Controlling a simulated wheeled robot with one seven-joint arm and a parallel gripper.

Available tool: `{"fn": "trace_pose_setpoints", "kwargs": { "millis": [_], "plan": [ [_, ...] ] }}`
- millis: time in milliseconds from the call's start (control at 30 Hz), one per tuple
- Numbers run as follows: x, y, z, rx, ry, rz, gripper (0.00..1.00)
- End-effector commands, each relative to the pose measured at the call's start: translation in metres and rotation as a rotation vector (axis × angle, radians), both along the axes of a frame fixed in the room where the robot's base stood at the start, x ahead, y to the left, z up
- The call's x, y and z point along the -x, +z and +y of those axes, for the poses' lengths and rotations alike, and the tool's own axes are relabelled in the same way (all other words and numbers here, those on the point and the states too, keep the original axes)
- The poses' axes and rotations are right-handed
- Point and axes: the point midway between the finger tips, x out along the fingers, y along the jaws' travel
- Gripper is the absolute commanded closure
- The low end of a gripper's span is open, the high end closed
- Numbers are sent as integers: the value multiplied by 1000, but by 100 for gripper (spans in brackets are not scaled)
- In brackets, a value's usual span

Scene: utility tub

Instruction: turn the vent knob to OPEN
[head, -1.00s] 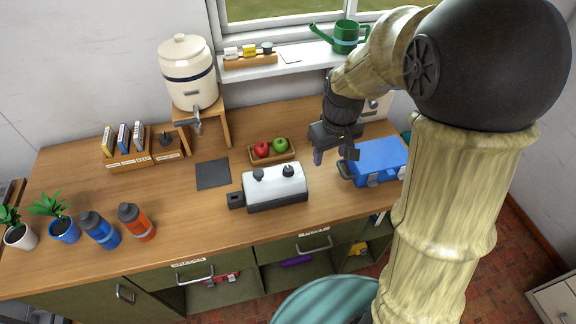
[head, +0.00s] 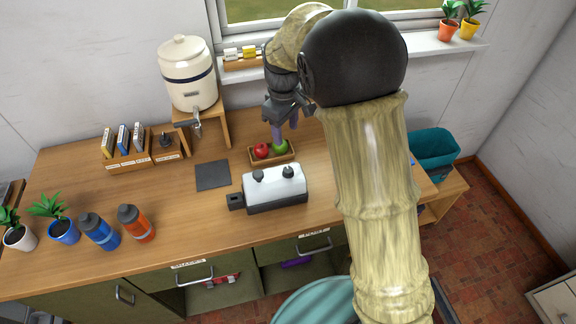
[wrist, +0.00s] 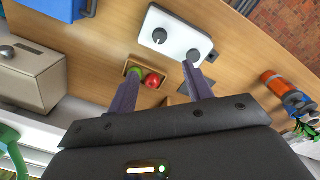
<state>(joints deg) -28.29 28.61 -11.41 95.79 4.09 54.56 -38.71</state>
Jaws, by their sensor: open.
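A white box with a dark base (head: 262,190) stands on the counter, with two dark knobs on top, a left knob (head: 258,175) and a right knob (head: 288,172). The same knobs show in the wrist view (wrist: 159,36) (wrist: 193,56). No label or pointer is readable, so I cannot tell which is the vent knob, or its setting. My gripper (head: 286,132) is open and empty, fingers down, behind the white box and over the fruit tray. In the wrist view my gripper (wrist: 160,72) has its fingers spread, with the right fingertip appearing near one knob.
A wooden tray (head: 255,160) holds a red apple (head: 261,151) and a green apple (head: 280,147). A dark mat (head: 212,174) lies left of the box. A beige box with a knob (wrist: 35,75) and a blue box (wrist: 55,8) show in the wrist view.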

Motion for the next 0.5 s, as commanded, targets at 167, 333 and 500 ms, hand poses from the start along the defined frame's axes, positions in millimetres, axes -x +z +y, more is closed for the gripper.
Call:
{"fn": "trace_pose_setpoints", "kwargs": {
  "millis": [167,333,500],
  "plan": [
    [0,-27,-2,4,-2,5,49],
    [-1,-57,-3,3,-2,6,49],
    [-2,-87,-4,3,-2,6,49]
  ]
}}
